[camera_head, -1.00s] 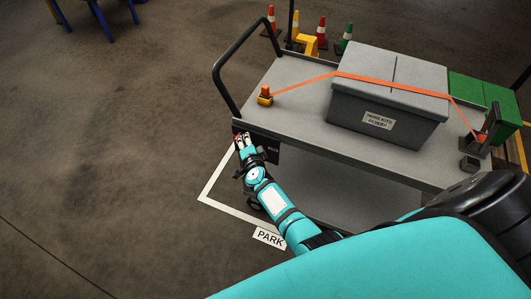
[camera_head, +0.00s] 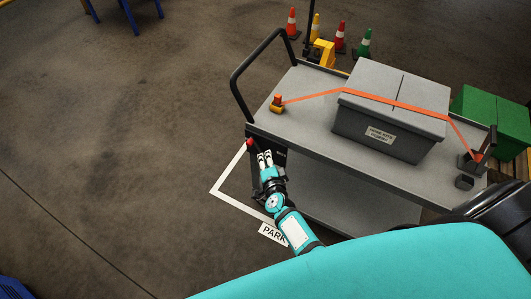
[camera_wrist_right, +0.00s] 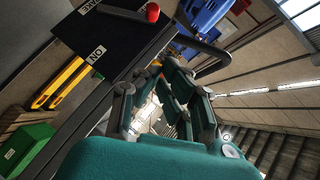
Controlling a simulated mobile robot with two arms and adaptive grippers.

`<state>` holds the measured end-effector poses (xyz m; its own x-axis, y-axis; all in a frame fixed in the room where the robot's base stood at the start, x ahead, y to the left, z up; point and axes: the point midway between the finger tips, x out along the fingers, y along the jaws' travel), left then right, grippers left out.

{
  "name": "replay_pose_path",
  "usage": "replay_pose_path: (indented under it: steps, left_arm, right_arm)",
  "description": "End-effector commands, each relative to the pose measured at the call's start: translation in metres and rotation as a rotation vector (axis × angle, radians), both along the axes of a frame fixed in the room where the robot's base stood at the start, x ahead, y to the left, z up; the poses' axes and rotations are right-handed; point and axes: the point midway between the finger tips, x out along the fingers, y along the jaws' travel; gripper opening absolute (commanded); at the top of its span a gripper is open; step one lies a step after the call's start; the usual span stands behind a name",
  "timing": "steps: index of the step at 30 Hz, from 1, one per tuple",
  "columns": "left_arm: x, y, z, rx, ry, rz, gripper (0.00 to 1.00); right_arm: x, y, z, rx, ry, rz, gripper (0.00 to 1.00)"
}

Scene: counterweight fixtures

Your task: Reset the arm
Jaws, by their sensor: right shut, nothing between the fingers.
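My right gripper (camera_head: 264,158) is shut and empty, in front of the near left corner of a grey cart (camera_head: 310,140). A red ball knob (camera_head: 250,142) shows just left of and above its fingertips, with a small gap between them in the picture. In the right wrist view the same red knob (camera_wrist_right: 152,13) stands at the edge of a black panel (camera_wrist_right: 110,35) with white labels, one reading ON. The gripper's fingers (camera_wrist_right: 182,88) are clear of the panel there. My left gripper is not in view.
A grey box (camera_head: 385,130) lies on the cart under an orange strap (camera_head: 400,103). The black push handle (camera_head: 240,80) rises at the cart's left. Cones (camera_head: 340,38) and a green crate (camera_head: 490,115) stand behind. A PARK floor marking (camera_head: 274,234) lies below. The floor at left is open.

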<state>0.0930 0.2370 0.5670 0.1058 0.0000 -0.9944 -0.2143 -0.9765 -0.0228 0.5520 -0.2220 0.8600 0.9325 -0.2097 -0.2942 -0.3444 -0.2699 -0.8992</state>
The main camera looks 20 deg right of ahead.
Motion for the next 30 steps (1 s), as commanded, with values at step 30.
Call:
replay_pose_path:
  steps: [30]
  left_arm:
    - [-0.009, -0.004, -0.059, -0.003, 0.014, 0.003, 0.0]
  right_arm:
    - [-0.193, 0.042, -0.255, -0.495, 0.567, 0.648, 0.0]
